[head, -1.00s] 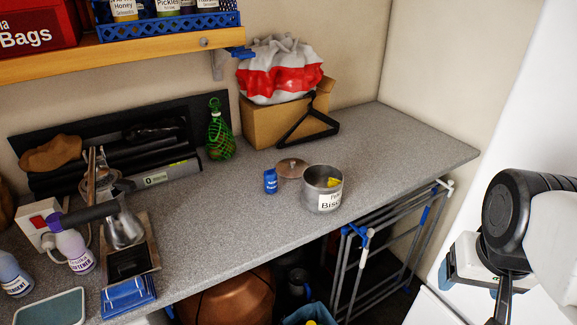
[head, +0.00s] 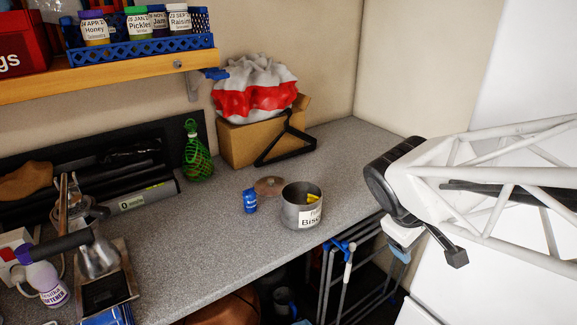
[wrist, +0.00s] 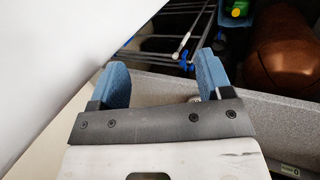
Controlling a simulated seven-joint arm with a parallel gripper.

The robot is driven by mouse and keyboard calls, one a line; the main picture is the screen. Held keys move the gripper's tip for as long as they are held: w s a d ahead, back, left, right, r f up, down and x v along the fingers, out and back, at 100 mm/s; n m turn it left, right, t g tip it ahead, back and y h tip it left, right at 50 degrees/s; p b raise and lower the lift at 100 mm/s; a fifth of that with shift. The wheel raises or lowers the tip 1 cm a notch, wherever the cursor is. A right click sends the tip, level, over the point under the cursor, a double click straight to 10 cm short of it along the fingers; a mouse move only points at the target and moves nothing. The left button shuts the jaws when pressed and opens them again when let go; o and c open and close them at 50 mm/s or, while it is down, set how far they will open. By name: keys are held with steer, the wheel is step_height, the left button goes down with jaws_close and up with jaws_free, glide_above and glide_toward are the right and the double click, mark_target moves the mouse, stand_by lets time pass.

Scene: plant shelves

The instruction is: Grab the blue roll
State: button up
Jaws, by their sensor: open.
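The blue roll (head: 250,201) is a small upright cylinder with a white label. In the head view it stands on the grey speckled worktop (head: 200,255), just left of an open metal biscuit tin (head: 302,207). My gripper (wrist: 163,65) is open, with its two blue fingers apart and nothing between them in the wrist view. In the head view my gripper (head: 402,250) hangs at the right, beyond the worktop's front edge and well apart from the roll. I cannot make out the roll in the wrist view.
A round lid (head: 269,186) lies behind the roll and tin. A cardboard box (head: 240,145) with a bag and a black hanger (head: 287,142) stand at the back. A folding rack (head: 345,275) is below the edge. Worktop left of the roll is clear.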

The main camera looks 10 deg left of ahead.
steer(key=w+a+f+n+t+h, duration=0.2)
steer(key=w+a+n, duration=0.4)
steer(key=w+a, duration=0.15)
steer(key=n+t+y, duration=0.4)
steer(key=n+t, duration=0.4)
steer(key=n, duration=1.2)
glide_toward(246, 202)
steer(key=x, duration=0.4)
steer(key=shift+w+f, duration=0.15)
steer(key=shift+w, duration=0.05)
steer(key=shift+w+d, duration=0.1)
steer(key=shift+x, duration=1.2)
steer(key=shift+x, duration=2.65)
